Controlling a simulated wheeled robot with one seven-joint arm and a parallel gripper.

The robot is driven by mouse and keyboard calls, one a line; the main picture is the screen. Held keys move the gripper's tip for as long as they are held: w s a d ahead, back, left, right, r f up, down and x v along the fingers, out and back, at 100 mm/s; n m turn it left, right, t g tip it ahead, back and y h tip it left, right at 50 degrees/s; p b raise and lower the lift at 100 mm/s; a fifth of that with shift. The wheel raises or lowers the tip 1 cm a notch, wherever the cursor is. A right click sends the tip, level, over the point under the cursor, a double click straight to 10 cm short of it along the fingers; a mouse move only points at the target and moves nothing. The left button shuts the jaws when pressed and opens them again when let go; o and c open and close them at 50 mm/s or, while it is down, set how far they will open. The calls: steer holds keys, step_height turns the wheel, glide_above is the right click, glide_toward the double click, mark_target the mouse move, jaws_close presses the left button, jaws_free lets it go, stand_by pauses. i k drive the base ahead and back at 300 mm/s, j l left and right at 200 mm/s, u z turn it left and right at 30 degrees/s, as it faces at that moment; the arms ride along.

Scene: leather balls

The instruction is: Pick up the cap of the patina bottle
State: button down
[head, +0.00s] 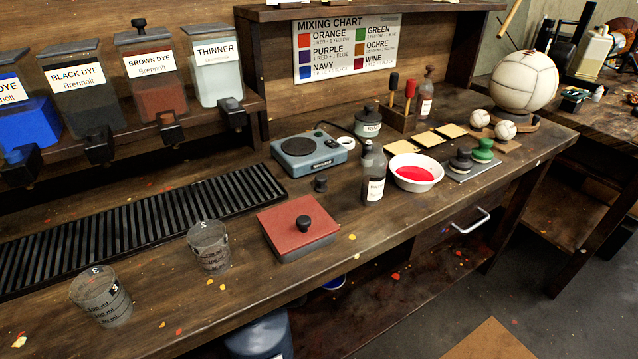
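A dark grey bottle (373,176) with a white label stands upright near the front edge of the bench, in the head view. Its label is too small to read surely; it looks like the patina bottle. A small dark cap (320,184) lies on the bench to the left of the bottle, apart from it, in front of the grey-blue device. The bottle's narrow top shows, but I cannot tell for sure whether it is bare. My gripper is not in view.
A red-topped box (292,236) with a black knob sits left of the bottle. A white bowl of red liquid (416,173) stands close on its right. The grey-blue device (312,152) and a lidded jar (367,122) are behind. Two clear cups (209,246) stand at left.

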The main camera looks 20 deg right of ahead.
mark_target(320, 178)
steer(key=i+l, duration=0.3)
steer(key=l, duration=0.15)
steer(key=i+l, duration=0.25)
steer(key=l, duration=0.2)
steer(key=i+l+u, duration=0.15)
steer(key=u, duration=0.25)
steer(key=i+l+u, duration=0.1)
steer(key=l+u, duration=0.65)
steer(key=i+j, duration=0.05)
steer(key=j, duration=0.05)
